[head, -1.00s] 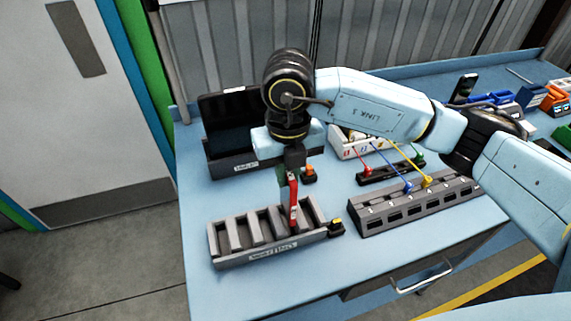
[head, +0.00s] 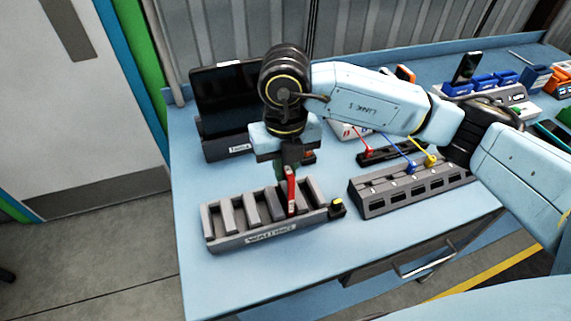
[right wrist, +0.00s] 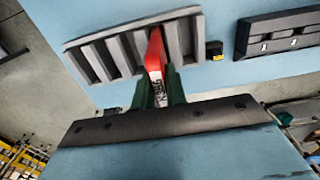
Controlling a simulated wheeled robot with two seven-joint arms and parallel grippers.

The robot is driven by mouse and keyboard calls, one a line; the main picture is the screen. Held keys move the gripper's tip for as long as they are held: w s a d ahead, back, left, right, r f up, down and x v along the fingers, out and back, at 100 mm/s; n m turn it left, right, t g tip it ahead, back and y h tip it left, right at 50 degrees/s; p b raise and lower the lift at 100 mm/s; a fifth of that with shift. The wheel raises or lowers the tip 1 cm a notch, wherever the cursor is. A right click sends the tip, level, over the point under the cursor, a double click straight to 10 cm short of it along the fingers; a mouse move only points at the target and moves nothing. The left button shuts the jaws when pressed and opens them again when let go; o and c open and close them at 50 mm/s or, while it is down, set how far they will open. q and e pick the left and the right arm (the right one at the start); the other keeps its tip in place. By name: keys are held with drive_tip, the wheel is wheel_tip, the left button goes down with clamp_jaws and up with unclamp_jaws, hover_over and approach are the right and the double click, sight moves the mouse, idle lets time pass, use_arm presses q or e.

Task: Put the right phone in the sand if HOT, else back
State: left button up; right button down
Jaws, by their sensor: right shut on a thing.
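My right gripper (head: 289,172) points down over the right part of a grey slotted rack (head: 222,243). Its green fingers are shut on a red phone (head: 291,190), held upright on edge. In the right wrist view the red phone (right wrist: 155,55) stands between the fingers, at a slot near the right end of the rack (right wrist: 85,62). I cannot tell how deep it sits in the slot. No sand container can be made out. My left gripper is not in view.
A small black block with a yellow top (head: 338,207) sits at the rack's right end. A dark tablet (head: 225,95) stands in a holder behind. A grey numbered block (head: 400,197) with coloured plugs lies right. A dark phone (head: 466,67) stands further back. The front-left tabletop is clear.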

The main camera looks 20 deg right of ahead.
idle(0.5)
drive_tip(key=shift+f+b, duration=0.25)
drive_tip(key=shift+b, duration=0.1)
idle(0.3)
idle(0.4)
drive_tip(key=c, duration=1.3)
unclamp_jaws()
drive_tip(key=shift+c, duration=0.2)
drive_tip(key=shift+r, duration=0.1)
wheel_tip(320, 180, up, 13)
drive_tip(key=shift+r, duration=0.2)
